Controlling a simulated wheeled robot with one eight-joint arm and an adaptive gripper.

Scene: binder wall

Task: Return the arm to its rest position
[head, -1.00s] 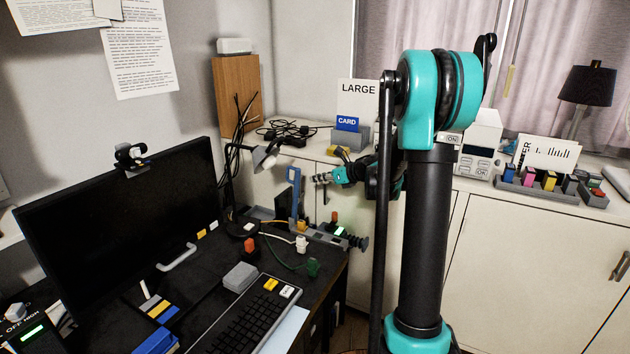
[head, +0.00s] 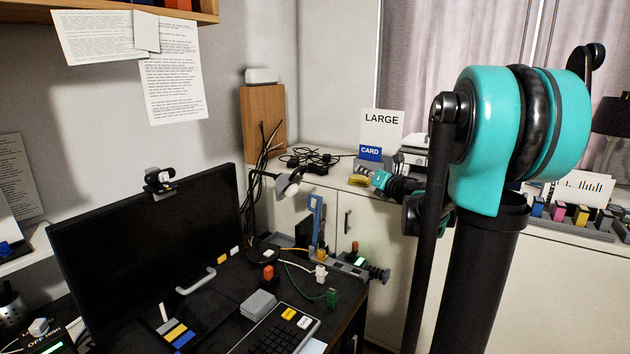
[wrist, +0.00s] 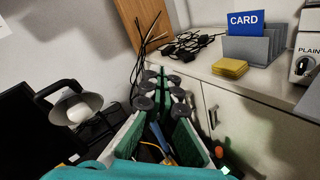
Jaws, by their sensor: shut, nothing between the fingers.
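My arm (head: 492,150) rises large at the right of the head view, with its teal elbow at the top. My gripper (head: 366,173) is small there, pointing left in front of the cabinet top, near the blue CARD sign. In the wrist view my gripper (wrist: 162,86) reaches away from the camera, with dark round pads at the finger ends and green inner faces. It is shut and holds nothing. No object touches the fingers as far as I can see.
A desk with a monitor (head: 150,255), lamp (head: 289,186) and blue upright tool (head: 315,218) is below left. A white cabinet (head: 385,240) carries cables (head: 310,157), a CARD holder (wrist: 268,45) and yellow pads (wrist: 230,67). A curtain (head: 440,60) hangs behind.

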